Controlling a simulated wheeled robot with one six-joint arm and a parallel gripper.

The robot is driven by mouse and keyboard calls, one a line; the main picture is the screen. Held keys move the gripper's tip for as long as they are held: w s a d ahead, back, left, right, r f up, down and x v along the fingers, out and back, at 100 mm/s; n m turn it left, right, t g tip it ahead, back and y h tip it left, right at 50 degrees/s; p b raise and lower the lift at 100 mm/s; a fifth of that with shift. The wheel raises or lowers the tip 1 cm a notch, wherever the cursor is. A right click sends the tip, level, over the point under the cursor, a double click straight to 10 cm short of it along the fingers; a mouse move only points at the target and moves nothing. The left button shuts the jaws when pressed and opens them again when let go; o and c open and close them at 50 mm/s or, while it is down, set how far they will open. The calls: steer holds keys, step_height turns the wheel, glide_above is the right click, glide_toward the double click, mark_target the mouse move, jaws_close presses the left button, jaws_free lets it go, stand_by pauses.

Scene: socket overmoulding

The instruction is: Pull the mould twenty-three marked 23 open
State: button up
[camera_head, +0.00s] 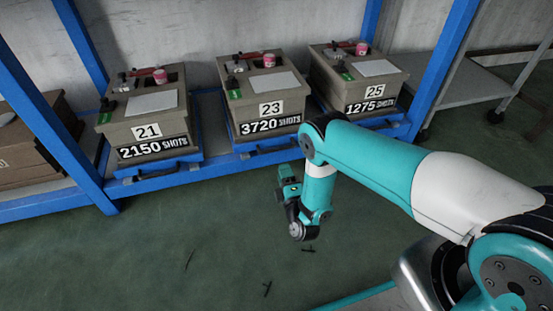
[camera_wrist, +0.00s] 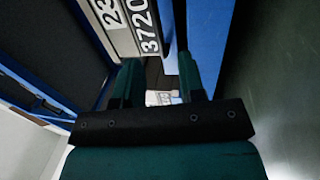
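Mould 23 (camera_head: 240,118) is a beige block with a white "23" plate and a "3720 SHOTS" label. It sits on a blue tray (camera_head: 236,147) in the rack, between two similar moulds. My gripper (camera_head: 286,172) is low in front of the tray's right part, below the label. In the wrist view, my gripper (camera_wrist: 157,80) has its two teal fingers apart, with the front of mould 23 (camera_wrist: 122,36) just beyond and to the left. A dark patch shows between the fingers; I cannot tell whether it is the tray's handle.
Mould 21 (camera_head: 122,132) stands to the left and mould 25 (camera_head: 330,88) to the right, each on a blue tray. Blue rack posts (camera_head: 447,55) flank them. The green floor (camera_head: 200,240) in front is mostly clear, with a few small dark marks or bits.

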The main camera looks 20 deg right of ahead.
mark_target(277, 149)
steer(key=w+b, duration=0.2)
steer(key=w, duration=0.1)
steer(key=w+r+b, duration=0.1)
steer(key=w+b, duration=0.1)
steer(key=w, duration=0.1)
steer(key=w+r+b, duration=0.1)
steer(key=w+b, duration=0.1)
steer(key=w, duration=0.1)
steer(key=shift+w+d+b, duration=0.1)
steer(key=shift+d+b, duration=0.05)
steer(key=shift+b, duration=0.25)
steer(key=shift+c, duration=0.5)
jaws_close()
